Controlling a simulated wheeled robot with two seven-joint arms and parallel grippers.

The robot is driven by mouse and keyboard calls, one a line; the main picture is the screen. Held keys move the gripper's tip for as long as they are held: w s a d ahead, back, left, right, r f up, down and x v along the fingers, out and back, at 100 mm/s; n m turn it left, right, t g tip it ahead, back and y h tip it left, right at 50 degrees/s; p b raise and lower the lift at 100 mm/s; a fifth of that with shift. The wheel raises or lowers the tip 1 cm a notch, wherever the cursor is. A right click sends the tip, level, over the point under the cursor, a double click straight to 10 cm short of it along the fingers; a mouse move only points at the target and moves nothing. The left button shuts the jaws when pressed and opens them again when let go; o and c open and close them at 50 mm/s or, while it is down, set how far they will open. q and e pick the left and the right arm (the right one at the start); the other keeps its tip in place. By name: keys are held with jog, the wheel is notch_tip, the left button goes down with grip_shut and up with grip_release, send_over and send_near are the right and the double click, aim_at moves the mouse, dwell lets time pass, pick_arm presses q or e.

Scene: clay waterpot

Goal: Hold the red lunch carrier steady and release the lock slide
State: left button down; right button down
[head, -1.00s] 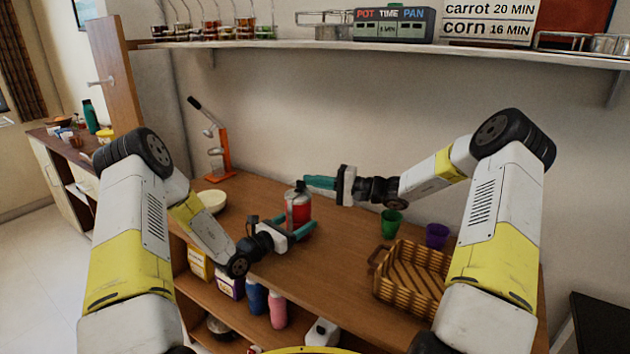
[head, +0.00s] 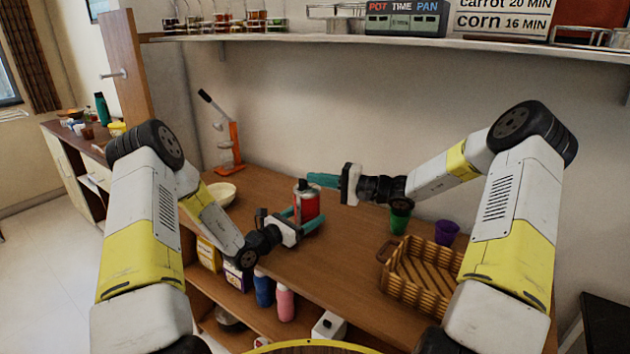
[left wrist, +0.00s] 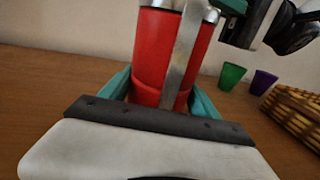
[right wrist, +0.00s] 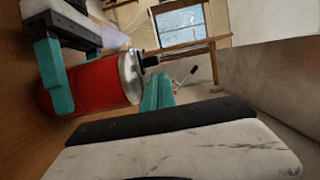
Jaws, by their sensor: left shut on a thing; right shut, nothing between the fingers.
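The red lunch carrier (head: 306,202) stands upright on the wooden counter, with a grey metal top. My left gripper (head: 301,217) is shut on its body, with one teal finger on each side. The left wrist view shows the red body (left wrist: 150,50) between the fingers and a vertical metal strap (left wrist: 182,58) down its front. My right gripper (head: 318,180) is shut and empty, close to the carrier's top. In the right wrist view its closed fingers (right wrist: 157,90) are beside the metal lid (right wrist: 131,78) and a dark knob (right wrist: 150,61). I cannot make out the lock slide or any contact.
A green cup (head: 400,221), a purple cup (head: 446,232) and a wicker basket (head: 425,275) stand to the right. A cream bowl (head: 222,193) and an orange press (head: 232,150) are to the left. A wall shelf (head: 400,45) runs above.

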jog(key=s+d, duration=0.1)
jog(key=d, duration=1)
jog(key=shift+s, duration=0.2)
pick_arm(q)
jog(key=shift+c, duration=0.4)
grip_release()
